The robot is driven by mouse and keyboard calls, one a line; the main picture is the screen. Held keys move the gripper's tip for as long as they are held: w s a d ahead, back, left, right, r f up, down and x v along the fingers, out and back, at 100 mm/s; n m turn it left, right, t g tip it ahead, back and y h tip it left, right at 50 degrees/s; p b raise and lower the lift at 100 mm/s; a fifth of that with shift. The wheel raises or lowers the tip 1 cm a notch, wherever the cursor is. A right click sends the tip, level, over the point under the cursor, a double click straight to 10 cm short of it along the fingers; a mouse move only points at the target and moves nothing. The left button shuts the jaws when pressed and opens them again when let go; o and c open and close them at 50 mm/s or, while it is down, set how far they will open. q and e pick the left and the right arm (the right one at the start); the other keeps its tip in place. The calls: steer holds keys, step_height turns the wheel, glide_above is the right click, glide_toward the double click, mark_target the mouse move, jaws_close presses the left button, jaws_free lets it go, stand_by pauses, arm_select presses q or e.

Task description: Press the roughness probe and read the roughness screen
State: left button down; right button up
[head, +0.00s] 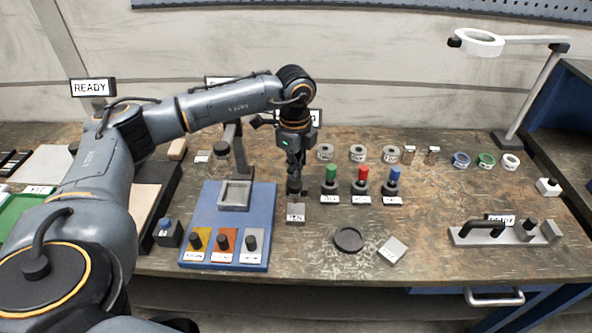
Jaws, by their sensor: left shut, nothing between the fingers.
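My left gripper (295,187) is shut and empty, pointing straight down in the middle of the bench. It is just above or touching a small grey labelled block (296,213); I cannot tell if there is contact. The label is too small to read, so I cannot confirm that this is the roughness probe. A screen (316,117) behind my gripper is mostly hidden. Another screen (216,82) is mostly covered by my arm. No screen is readable as the roughness one. My right gripper is out of view.
A blue board (260,215) with a grey tray and three coloured blocks lies left of the gripper. Green, red and blue knobs (361,180) stand to its right. A black ring (349,239) and a grey plate (392,250) lie in front. A ring lamp (478,42) overhangs the back right.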

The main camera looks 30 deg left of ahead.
mark_target(295, 185)
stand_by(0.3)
arm_select(q)
steer(key=shift+f+b, duration=0.85)
steer(key=shift+f, duration=0.3)
steer(key=shift+f+b, duration=1.6)
steer(key=shift+f, duration=0.7)
steer(key=shift+s+f, duration=0.1)
steer(key=shift+s, duration=0.05)
steer(key=shift+s+d, duration=0.1)
steer(key=shift+s, duration=0.05)
